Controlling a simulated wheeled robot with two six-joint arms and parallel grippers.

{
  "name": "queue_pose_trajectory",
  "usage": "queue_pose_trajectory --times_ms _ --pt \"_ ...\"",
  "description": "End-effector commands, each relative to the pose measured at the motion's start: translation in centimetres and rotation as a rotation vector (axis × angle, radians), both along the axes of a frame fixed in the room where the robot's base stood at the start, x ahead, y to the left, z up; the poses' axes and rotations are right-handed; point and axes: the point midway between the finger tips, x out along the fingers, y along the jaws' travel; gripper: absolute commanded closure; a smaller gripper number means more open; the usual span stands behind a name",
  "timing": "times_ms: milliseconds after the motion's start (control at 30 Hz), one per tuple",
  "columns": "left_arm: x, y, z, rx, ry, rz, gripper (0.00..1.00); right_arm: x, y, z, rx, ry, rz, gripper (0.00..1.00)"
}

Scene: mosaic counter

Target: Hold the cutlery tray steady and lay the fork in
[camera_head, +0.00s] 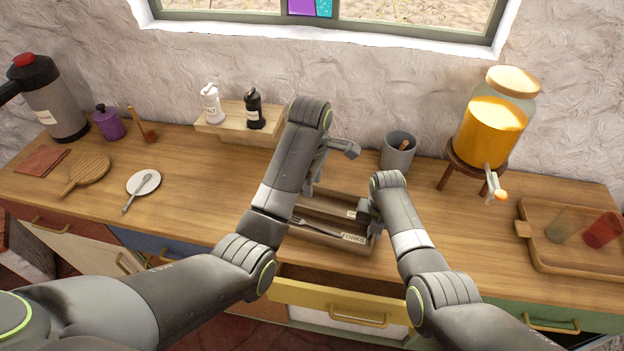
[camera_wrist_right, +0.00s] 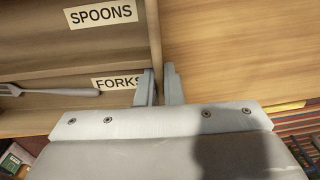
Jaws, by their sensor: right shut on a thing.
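The wooden cutlery tray (camera_head: 372,246) lies on the counter, with a compartment labelled FORKS and, in the right wrist view (camera_wrist_right: 50,54), one labelled SPOONS. A grey fork (camera_head: 316,229) lies in the FORKS compartment, its handle towards the label; it also shows in the right wrist view (camera_wrist_right: 60,92). My right gripper (camera_head: 366,214) is shut on the tray's right wall, with one finger on each side of it in the right wrist view (camera_wrist_right: 160,88). My left gripper (camera_head: 309,188) points down above the tray's left part; its fingertips are mostly hidden by its arm.
A small plate (camera_head: 152,187) with a piece of cutlery (camera_head: 136,192) on it stands at left, near a round board (camera_head: 88,170). A grey cup (camera_head: 398,152) and a juice dispenser (camera_head: 490,132) stand behind the tray. A yellow drawer (camera_head: 320,297) is open below.

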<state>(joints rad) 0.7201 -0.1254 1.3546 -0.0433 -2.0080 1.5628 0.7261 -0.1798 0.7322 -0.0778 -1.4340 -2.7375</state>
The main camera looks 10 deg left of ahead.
Motion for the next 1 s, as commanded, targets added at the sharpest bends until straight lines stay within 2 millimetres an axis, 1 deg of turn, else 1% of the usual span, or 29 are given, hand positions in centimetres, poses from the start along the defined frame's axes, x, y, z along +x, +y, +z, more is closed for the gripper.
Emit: queue_pose_trajectory --times_ms 367,400,567,867,1000 --pt "0.01 0.01 0.11 0.0 0.0 0.0 0.67 -0.01 -0.01 -0.01 0.0 0.0 0.0 1.0" --pt "0.01 0.01 0.11 0.0 0.0 0.0 0.67 -0.01 -0.01 -0.01 0.0 0.0 0.0 0.88" --pt "0.01 0.01 0.1 0.0 0.0 0.0 0.67 -0.01 -0.01 -0.01 0.0 0.0 0.0 0.67" --pt "0.01 0.0 0.09 0.0 0.0 0.0 0.67 0.02 0.01 0.1 0.0 0.0 0.0 0.67" --pt "0.01 0.0 0.09 0.0 0.0 0.0 0.67 0.06 0.03 0.86 0.001 -0.002 0.0 0.67"
